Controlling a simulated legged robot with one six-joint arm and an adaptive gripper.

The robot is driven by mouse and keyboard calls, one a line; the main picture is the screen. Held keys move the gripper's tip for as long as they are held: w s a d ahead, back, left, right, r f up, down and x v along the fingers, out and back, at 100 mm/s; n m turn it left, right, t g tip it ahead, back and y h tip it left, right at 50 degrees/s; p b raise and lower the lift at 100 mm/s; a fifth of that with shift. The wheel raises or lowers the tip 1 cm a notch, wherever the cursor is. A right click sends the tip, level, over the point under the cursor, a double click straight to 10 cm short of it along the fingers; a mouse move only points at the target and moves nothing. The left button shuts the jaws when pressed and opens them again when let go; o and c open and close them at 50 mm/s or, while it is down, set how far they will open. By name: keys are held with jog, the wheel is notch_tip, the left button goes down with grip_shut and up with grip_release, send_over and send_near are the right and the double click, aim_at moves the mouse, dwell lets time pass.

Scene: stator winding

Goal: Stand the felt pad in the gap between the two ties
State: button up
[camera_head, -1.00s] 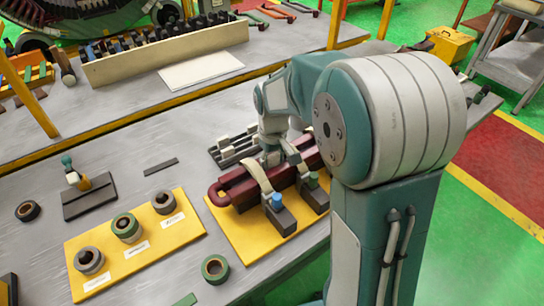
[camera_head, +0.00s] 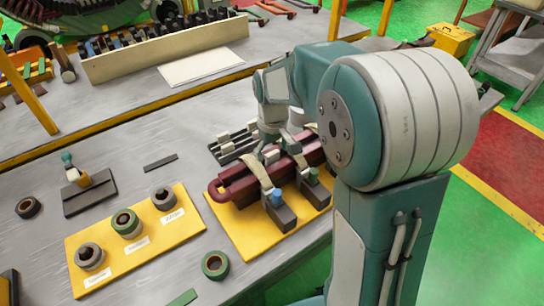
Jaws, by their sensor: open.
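A dark red coil bar (camera_head: 240,187) lies on a yellow board (camera_head: 243,236). Two beige ties pass over it: the left tie (camera_head: 262,176) by a blue-topped block (camera_head: 277,199), the right tie (camera_head: 300,160) by a green-topped block (camera_head: 312,177). My gripper (camera_head: 279,150) is open, pointing down just above the coil's back side near the ties. My wrist covers part of the coil. I cannot pick out the felt pad for sure; pale pieces (camera_head: 250,144) stand in a dark rack (camera_head: 226,150) behind the coil, partly hidden.
A yellow board (camera_head: 185,238) with several tape rolls lies at the left front. A green tape roll (camera_head: 215,265), a dark strip (camera_head: 160,163) and a small stand (camera_head: 90,192) lie on the grey bench. The bench's left middle is mostly clear.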

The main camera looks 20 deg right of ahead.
aim_at(272, 153)
notch_tip(272, 153, up, 10)
jog(key=shift+f, duration=0.25)
dwell(0.5)
jog(key=s+r+m+t, duration=0.2)
jog(key=s+t, duration=0.3)
jog(key=s, duration=1.6)
jog(key=shift+m+t, duration=0.3)
jog(key=shift+m, duration=0.5)
